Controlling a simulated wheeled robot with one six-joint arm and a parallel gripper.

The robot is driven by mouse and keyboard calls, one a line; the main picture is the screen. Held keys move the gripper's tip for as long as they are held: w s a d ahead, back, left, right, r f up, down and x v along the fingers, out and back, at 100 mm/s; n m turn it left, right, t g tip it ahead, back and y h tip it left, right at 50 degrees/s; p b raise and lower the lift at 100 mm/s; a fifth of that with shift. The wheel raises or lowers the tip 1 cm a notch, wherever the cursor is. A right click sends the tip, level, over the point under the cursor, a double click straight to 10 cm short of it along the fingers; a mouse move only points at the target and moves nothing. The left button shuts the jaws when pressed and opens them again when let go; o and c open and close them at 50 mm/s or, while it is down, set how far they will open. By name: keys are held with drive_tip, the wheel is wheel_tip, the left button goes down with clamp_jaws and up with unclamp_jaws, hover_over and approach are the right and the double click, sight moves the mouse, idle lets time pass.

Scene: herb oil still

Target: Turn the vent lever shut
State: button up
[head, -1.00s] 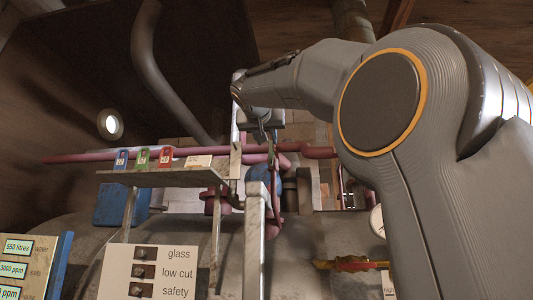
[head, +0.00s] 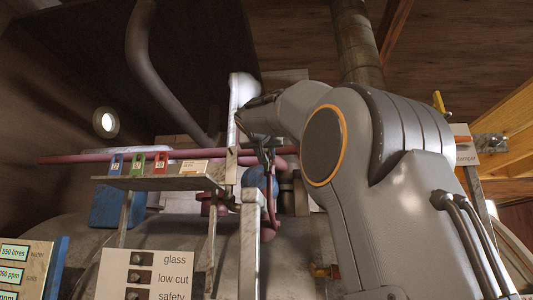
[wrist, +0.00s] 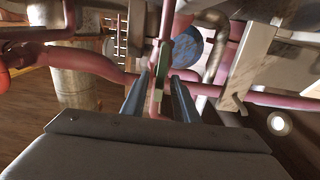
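My gripper (head: 265,153) is at the pipework, just right of the end of the small shelf, with its fingers pointing down. In the wrist view its two fingers (wrist: 159,78) stand apart. A narrow upright green-and-pink piece, perhaps the vent lever (wrist: 163,62), shows between them. I see gaps beside it, so the fingers do not look closed on it. In the head view the gripper and pipes hide this piece, and I cannot tell whether it is turned open or shut.
A shelf (head: 160,182) with blue, green and red tags stands left of my gripper. A pale upright post (head: 250,245) rises in front. A blue round part (wrist: 187,47) and pink pipes (wrist: 90,62) crowd the gripper. A label board (head: 145,275) is at lower left.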

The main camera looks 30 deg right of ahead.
clamp_jaws()
drive_tip(key=shift+m+b, duration=0.4)
drive_tip(key=shift+b, duration=0.1)
drive_tip(key=m+b, duration=0.2)
drive_tip(key=b, duration=0.1)
drive_tip(key=shift+s+d+f+m, duration=0.1)
drive_tip(key=shift+d+f+m, duration=0.1)
drive_tip(key=shift+m, duration=0.2)
drive_tip(key=m+b, duration=0.3)
drive_tip(key=m, duration=0.1)
drive_tip(key=shift+s+d+m, duration=0.1)
drive_tip(key=shift+d+m, duration=0.05)
drive_tip(key=shift+m, duration=0.15)
drive_tip(key=m+b, duration=0.1)
drive_tip(key=m, duration=0.2)
drive_tip(key=m+b, duration=0.1)
drive_tip(key=m, duration=0.1)
drive_tip(key=shift+s+d+f+b, duration=0.15)
drive_tip(key=shift+f+b, duration=0.1)
drive_tip(key=shift+b, duration=0.05)
drive_tip(key=m, duration=0.3)
drive_tip(key=m+b, duration=0.1)
drive_tip(key=m, duration=0.1)
drive_tip(key=shift+f, duration=0.25)
